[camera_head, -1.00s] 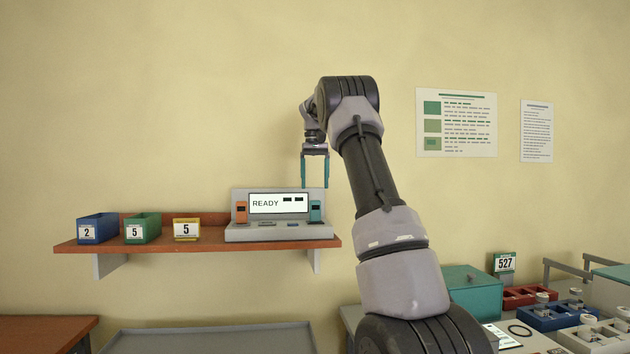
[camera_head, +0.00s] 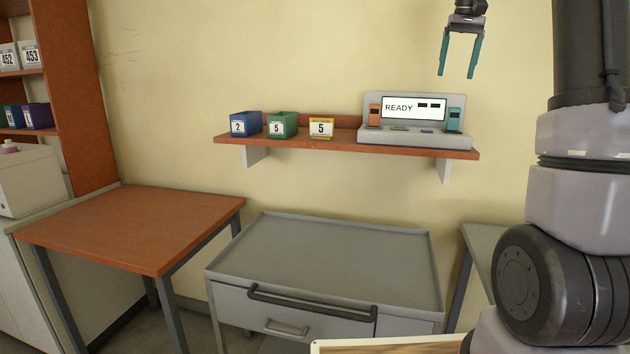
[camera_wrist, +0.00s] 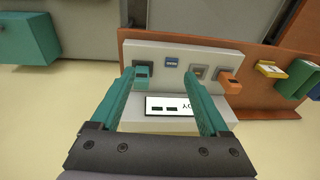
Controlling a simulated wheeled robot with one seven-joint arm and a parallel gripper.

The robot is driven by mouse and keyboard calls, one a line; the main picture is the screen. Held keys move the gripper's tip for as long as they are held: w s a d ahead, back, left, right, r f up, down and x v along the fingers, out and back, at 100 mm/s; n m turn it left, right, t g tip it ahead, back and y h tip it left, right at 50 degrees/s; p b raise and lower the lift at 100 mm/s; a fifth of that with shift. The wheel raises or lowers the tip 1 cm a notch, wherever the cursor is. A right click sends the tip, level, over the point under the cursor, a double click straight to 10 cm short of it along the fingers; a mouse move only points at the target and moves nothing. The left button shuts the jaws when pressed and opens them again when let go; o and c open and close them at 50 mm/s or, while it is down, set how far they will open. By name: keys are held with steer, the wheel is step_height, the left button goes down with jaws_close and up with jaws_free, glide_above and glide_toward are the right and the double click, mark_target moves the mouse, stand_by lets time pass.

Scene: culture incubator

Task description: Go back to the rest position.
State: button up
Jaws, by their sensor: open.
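My gripper (camera_head: 459,57) is open and empty, with two teal fingers pointing down. In the head view it hangs in the air above the right part of the wall shelf, apart from everything. In the wrist view (camera_wrist: 165,90) its fingers frame the grey device and its screen from above. The device (camera_head: 414,137) stands on the shelf. Its screen (camera_head: 413,107) reads READY, and it has an orange part (camera_head: 375,114) on the left and a teal part (camera_head: 454,119) on the right.
The wall shelf (camera_head: 345,144) also holds a blue bin (camera_head: 245,118), a green bin (camera_head: 283,119) and a yellow box (camera_head: 321,120). Below are a bare grey cart (camera_head: 340,260) and a bare wooden table (camera_head: 140,225). A shelving unit (camera_head: 70,90) stands at far left.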

steer(key=s+a+f+t+y, duration=0.1)
steer(key=s+a+t, duration=0.1)
steer(key=s+a, duration=0.5)
steer(key=s+a+f+t, duration=0.1)
steer(key=s+a, duration=0.1)
steer(key=s, duration=0.8)
steer(key=s+a+f+m+t, duration=0.1)
steer(key=s+a+f, duration=0.3)
steer(key=s+f, duration=0.4)
steer(key=s+t, duration=0.1)
steer(key=s, duration=0.2)
steer(key=shift+s+y, duration=0.2)
steer(key=shift+y, duration=0.1)
